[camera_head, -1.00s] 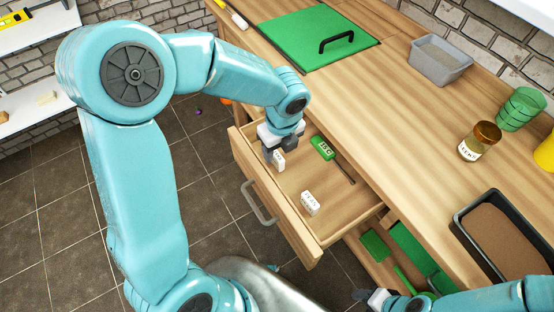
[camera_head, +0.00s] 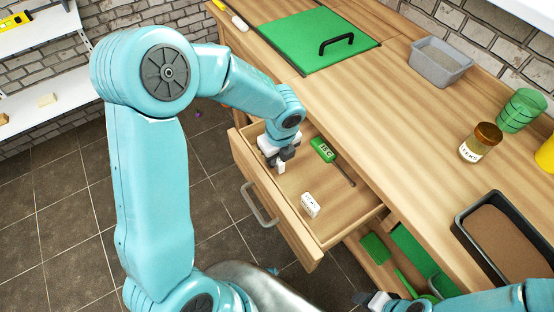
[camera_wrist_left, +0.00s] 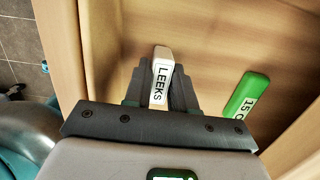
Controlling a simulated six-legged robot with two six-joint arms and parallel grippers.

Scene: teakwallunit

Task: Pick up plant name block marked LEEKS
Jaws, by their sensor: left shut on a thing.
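In the head view the left gripper (camera_head: 284,158) is inside the open drawer, pointing down, shut on the block (camera_head: 281,168). Whether the block touches the drawer floor is hard to tell. A second white block (camera_head: 310,204) with lettering too small to read lies in the drawer nearer its front right corner. My right gripper (camera_head: 374,300) is at the bottom edge, partly cut off, outside the drawer.
The open drawer (camera_head: 290,230) has walls around the left gripper. A green thermometer-like tool (camera_head: 323,149) lies inside; its green handle shows in the left wrist view (camera_wrist_left: 246,95). The worktop above holds a jar (camera_head: 479,142), a grey tray (camera_head: 440,62) and a black soil tray (camera_head: 462,225).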

